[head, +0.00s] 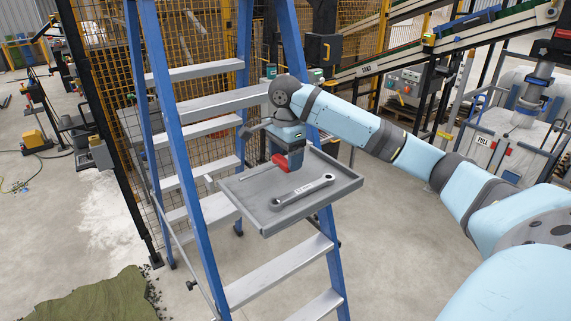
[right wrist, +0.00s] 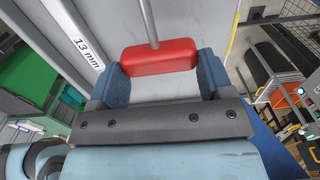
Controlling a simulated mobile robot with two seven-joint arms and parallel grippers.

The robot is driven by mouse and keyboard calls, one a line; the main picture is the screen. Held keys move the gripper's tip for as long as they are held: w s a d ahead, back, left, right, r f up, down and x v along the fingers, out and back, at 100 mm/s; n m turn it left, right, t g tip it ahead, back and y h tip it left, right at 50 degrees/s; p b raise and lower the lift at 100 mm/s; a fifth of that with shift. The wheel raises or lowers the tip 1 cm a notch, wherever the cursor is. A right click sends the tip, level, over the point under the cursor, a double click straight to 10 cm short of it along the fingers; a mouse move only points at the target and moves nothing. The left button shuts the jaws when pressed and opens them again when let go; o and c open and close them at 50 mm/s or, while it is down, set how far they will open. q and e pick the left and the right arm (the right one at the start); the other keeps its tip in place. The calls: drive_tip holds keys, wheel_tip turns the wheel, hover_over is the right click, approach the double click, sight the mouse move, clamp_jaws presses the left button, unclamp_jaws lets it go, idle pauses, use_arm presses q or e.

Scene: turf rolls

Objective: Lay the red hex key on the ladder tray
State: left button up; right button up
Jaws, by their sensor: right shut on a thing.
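My right gripper (head: 292,158) is over the back part of the grey ladder tray (head: 258,221), pointing down. It is shut on the red handle of the hex key (head: 280,161). In the right wrist view the red handle (right wrist: 158,57) lies across between the two blue fingers, and a thin grey shaft runs from it away from the gripper. Whether the hex key touches the tray floor or hangs just above it, I cannot tell. My left gripper is not in view.
A grey wrench (head: 302,190) lies on the tray in front of the gripper; its 13 mm label shows in the right wrist view (right wrist: 87,53). The tray has a raised rim and sits on a blue stepladder (head: 178,130). The tray's left front part is bare.

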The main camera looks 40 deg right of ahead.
wheel_tip(320, 180, down, 3)
drive_tip(key=shift+r, duration=0.1)
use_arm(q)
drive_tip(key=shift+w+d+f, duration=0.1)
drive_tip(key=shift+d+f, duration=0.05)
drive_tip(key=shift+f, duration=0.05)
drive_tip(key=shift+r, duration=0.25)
use_arm(e)
drive_tip(key=o, duration=0.9)
wheel_tip(320, 180, up, 12)
drive_tip(key=shift+f, duration=0.2)
drive_tip(key=shift+r, duration=0.25)
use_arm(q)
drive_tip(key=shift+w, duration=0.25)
